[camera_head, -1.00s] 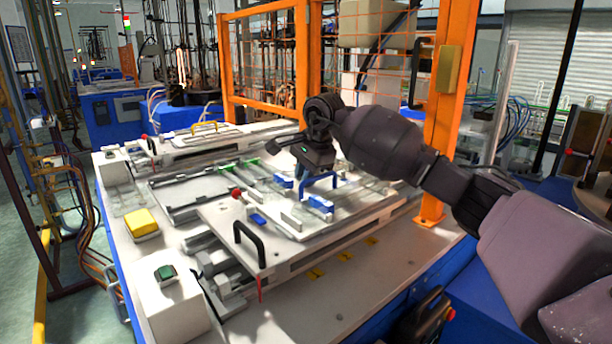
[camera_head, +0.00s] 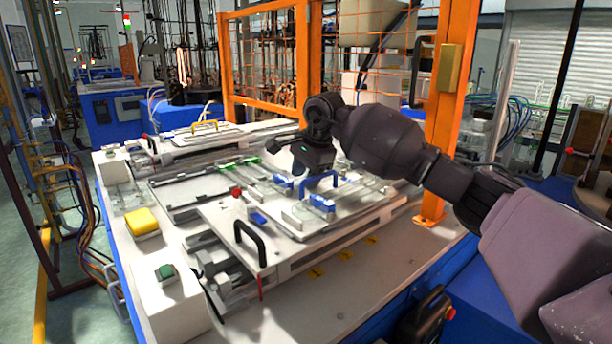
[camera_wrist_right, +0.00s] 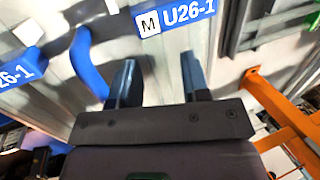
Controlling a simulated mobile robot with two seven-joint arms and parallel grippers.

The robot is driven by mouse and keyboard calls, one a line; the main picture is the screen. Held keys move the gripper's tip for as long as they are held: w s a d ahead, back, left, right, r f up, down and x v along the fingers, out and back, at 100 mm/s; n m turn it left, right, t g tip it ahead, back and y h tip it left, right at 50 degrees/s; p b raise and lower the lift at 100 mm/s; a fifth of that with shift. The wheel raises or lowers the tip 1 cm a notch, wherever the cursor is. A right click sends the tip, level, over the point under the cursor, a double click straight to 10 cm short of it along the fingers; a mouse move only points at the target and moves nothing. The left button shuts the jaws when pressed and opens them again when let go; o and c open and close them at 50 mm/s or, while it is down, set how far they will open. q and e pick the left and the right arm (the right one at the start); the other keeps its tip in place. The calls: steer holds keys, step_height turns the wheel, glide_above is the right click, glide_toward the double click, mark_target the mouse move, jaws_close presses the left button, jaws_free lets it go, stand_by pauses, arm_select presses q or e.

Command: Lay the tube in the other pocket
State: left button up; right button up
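My right gripper (camera_wrist_right: 160,82) is open, with its two dark fingers apart in the right wrist view. I make out no tube between them. In the head view, the right gripper (camera_head: 303,172) is over the white fixture plate (camera_head: 225,215), near a blue handle (camera_head: 318,180). The wrist view also shows the blue handle (camera_wrist_right: 88,62) left of the fingers and a blue label reading U26-1 (camera_wrist_right: 188,14) beyond them. Clear, tube-like shapes lie by the blue-marked blocks, but I cannot tell the tube or the pockets apart. My left gripper is not in view.
A black handle (camera_head: 250,240) stands at the plate's front. A yellow box (camera_head: 142,223) and a green button box (camera_head: 168,290) are on the left of the bench. An orange post (camera_head: 446,120) and mesh fence rise behind my right arm.

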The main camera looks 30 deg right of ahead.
mark_target(316, 190)
steer(key=shift+s+f, duration=0.1)
steer(key=shift+f, duration=0.15)
steer(key=shift+r, duration=0.3)
steer(key=p+v, duration=0.1)
steer(key=v, duration=0.9)
steer(key=shift+r, duration=0.35)
